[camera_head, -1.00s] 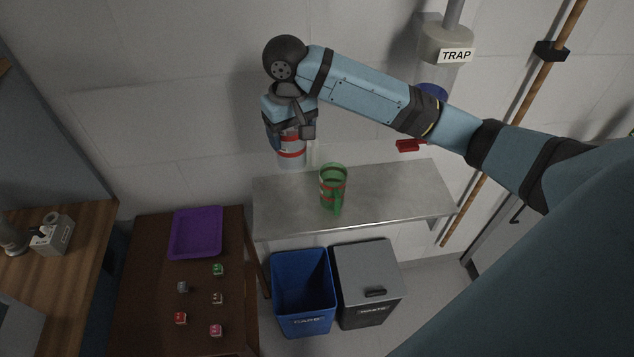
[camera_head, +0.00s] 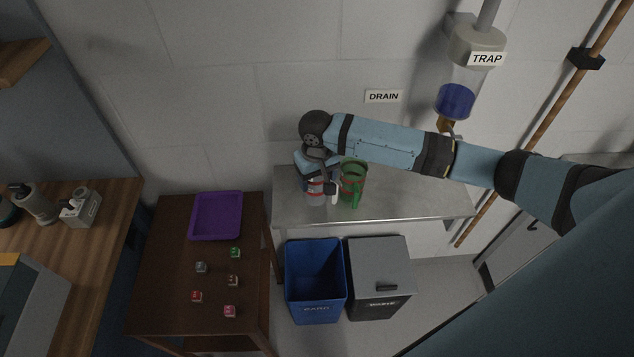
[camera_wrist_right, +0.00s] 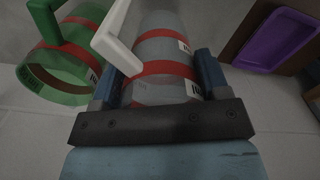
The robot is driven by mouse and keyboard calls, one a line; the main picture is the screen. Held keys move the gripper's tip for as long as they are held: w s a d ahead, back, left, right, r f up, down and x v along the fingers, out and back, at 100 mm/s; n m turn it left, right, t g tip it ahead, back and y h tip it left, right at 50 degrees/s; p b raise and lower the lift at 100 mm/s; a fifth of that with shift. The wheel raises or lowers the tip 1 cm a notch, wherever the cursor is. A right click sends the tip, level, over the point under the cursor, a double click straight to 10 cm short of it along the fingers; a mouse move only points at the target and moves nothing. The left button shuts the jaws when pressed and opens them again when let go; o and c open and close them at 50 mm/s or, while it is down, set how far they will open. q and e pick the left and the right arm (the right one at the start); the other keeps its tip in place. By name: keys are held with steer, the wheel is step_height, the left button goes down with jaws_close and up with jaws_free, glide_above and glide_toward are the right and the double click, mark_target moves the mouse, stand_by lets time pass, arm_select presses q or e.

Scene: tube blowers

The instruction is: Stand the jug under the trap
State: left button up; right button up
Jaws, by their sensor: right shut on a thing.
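My right gripper (camera_head: 317,176) is shut on a clear jug (camera_head: 315,197) with red bands and a white handle. In the right wrist view the clear jug (camera_wrist_right: 165,68) sits between both fingers of the gripper (camera_wrist_right: 158,80). It is at the left part of the grey shelf (camera_head: 400,201); I cannot tell whether it touches the surface. A green jug (camera_head: 353,187) with red bands stands just right of it, and also shows in the right wrist view (camera_wrist_right: 62,72). The trap (camera_head: 478,45), with a blue lower part (camera_head: 455,101), is on the wall, upper right. My left gripper is not in view.
My right forearm crosses in front of the shelf's back. A DRAIN label (camera_head: 383,96) is on the wall. A blue bin (camera_head: 314,282) and a grey lidded bin (camera_head: 379,280) stand below the shelf. A brown table (camera_head: 165,285) holds a purple tray (camera_head: 216,216) and several small blocks.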

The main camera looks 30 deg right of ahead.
steer(key=shift+f, duration=1.35)
steer(key=o, duration=0.9)
steer(key=shift+f, duration=0.15)
